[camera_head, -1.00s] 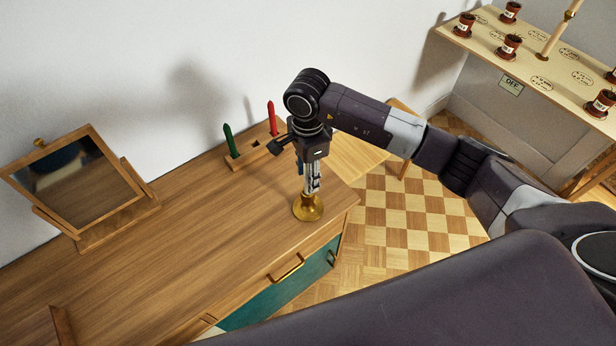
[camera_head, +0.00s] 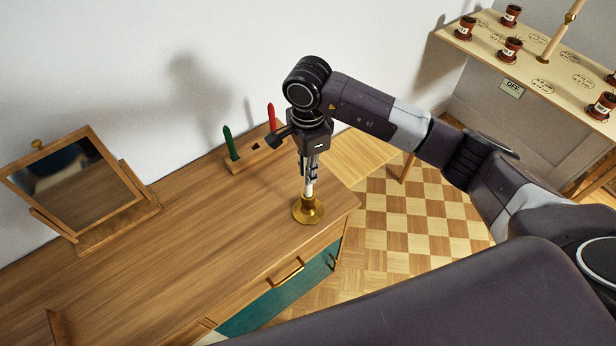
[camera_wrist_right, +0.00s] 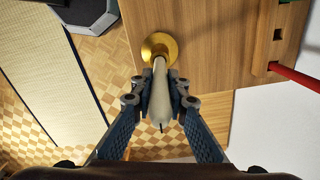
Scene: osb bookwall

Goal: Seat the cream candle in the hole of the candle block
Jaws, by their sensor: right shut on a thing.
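The cream candle (camera_wrist_right: 160,96) is between the fingers of my right gripper (camera_wrist_right: 159,104), which is shut on it. Its lower end shows below the fingers in the head view (camera_head: 309,187), at the brass candlestick (camera_head: 308,209) on the dresser top. I cannot tell whether it is still inside the cup. The candlestick also shows in the wrist view (camera_wrist_right: 171,45). The wooden candle block (camera_head: 236,164) stands behind, near the wall. It carries a green candle (camera_head: 230,143) at left and a red candle (camera_head: 271,119) at right, with an empty dark hole between them. My left gripper is not in view.
A tilting mirror (camera_head: 75,185) stands on the dresser at left. The dresser top (camera_head: 190,245) is mostly clear between mirror and candlestick. A shelf (camera_head: 520,62) with several small pots is at the upper right, beyond the checkered floor.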

